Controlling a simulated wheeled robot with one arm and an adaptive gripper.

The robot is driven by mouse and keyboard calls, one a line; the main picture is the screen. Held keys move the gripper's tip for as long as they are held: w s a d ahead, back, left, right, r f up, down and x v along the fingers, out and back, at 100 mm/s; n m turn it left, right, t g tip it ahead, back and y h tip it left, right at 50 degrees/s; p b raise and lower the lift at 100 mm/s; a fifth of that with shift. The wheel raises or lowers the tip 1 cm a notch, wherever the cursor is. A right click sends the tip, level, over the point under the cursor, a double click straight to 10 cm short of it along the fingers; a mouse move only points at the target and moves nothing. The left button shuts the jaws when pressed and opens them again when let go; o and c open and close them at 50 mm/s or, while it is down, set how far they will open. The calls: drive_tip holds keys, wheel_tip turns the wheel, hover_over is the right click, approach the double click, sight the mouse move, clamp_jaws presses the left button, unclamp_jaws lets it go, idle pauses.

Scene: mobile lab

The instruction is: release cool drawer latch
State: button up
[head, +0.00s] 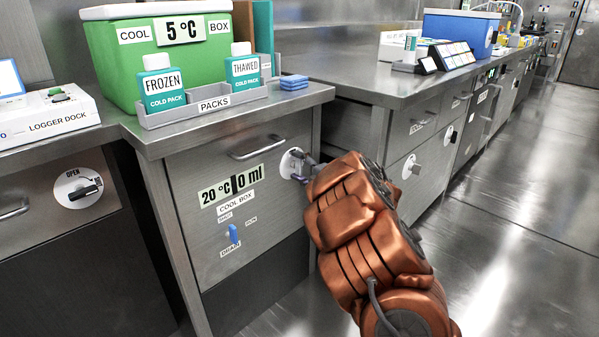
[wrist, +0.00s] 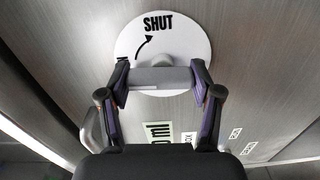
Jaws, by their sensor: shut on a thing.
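The cool drawer (head: 270,215) has a steel front below the counter that holds the green cool box. Its latch is a white round plate (head: 288,161) at the upper right of that front. In the wrist view the latch plate (wrist: 190,45) reads SHUT beside a curved arrow. A grey latch handle (wrist: 150,77) crosses the plate. My gripper (wrist: 160,84) is shut on this handle, one finger at each end. In the head view my gripper (head: 304,177) is at the latch, partly hidden by my arm. The drawer front looks flush with its cabinet.
A bar handle (head: 257,149) is left of the latch. A display and a blue drain lever (head: 233,234) are lower on the front. The green cool box (head: 150,60) and cold packs stand above. Another latch plate (head: 78,188) reads OPEN at left. The floor at right is clear.

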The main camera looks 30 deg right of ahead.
drive_tip(key=shift+a+n, duration=0.1)
drive_tip(key=shift+n, duration=0.4)
drive_tip(key=o, duration=1.2)
drive_tip(key=shift+c, duration=0.2)
drive_tip(key=shift+s, duration=0.1)
drive_tip(key=v, duration=1.2)
drive_tip(key=shift+r, duration=0.1)
